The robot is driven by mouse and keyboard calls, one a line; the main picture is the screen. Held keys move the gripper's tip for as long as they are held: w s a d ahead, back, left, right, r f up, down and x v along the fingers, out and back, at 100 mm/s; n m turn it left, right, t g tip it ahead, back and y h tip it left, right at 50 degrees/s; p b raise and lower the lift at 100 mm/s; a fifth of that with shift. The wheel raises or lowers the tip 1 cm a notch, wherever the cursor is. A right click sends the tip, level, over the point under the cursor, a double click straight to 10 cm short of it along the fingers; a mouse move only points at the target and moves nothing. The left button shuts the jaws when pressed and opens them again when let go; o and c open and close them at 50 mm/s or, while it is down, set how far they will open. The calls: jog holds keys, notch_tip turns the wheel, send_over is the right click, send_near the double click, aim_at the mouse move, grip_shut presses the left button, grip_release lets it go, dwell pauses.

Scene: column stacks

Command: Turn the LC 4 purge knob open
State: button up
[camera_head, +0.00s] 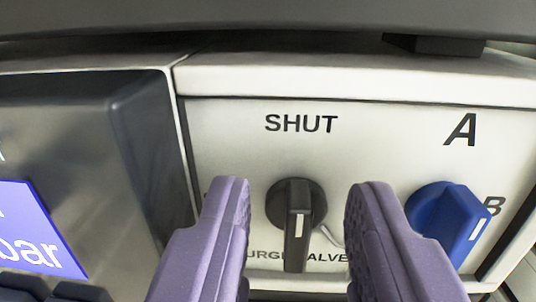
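The purge knob (298,228) is black with a white line on its front, on a white panel (400,130) below the printed word SHUT. Its bar stands roughly upright. The label under it is partly hidden and reads like "purge valve". My gripper (299,205) is open, with its two purple fingers on either side of the knob and a gap to it on both sides. I see no contact. No "LC 4" marking shows in this view.
A blue knob (449,220) sits close to the right finger, with the letters A and B near it. A grey unit with a lit blue screen (35,230) reading "bar" stands at the left. A dark overhang (270,18) spans the top.

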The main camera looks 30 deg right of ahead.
jog(key=shift+w, duration=0.15)
grip_shut()
